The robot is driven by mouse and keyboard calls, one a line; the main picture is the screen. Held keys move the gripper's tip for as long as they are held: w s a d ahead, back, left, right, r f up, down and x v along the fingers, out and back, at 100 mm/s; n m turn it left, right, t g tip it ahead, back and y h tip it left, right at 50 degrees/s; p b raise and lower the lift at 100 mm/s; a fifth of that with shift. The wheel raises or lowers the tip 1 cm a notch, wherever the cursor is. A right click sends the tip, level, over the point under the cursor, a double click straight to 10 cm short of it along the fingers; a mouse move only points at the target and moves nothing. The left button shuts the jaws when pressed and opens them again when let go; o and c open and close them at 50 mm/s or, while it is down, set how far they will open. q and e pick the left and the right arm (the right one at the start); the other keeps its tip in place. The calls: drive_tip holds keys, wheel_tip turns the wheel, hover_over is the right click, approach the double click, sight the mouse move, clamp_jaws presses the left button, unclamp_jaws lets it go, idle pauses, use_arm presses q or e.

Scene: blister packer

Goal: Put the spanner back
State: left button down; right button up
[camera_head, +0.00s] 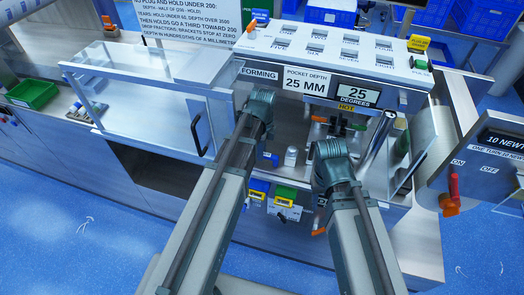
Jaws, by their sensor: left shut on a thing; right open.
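My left gripper (262,102) is over the front of the machine, below the FORMING label. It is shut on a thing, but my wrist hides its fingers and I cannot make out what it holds. My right gripper (330,153) is open, in front of the forming station under the 25 DEGREES display (358,93). Its fingertips are hidden behind the wrist. I cannot pick out a spanner anywhere in this view.
A clear guard box (150,95) with a black handle stands left. A green tray (34,94) is far left. A panel with a red lever (453,188) and an orange knob stands right. Blue floor is open in front.

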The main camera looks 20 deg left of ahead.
use_arm(q)
drive_tip(key=shift+f, duration=0.25)
idle(0.7)
drive_tip(key=c, duration=0.6)
unclamp_jaws()
drive_tip(key=shift+r, duration=0.15)
wheel_tip(320, 180, up, 12)
drive_tip(key=p, duration=1.1)
drive_tip(key=shift+p, duration=0.3)
drive_tip(key=shift+d, duration=0.1)
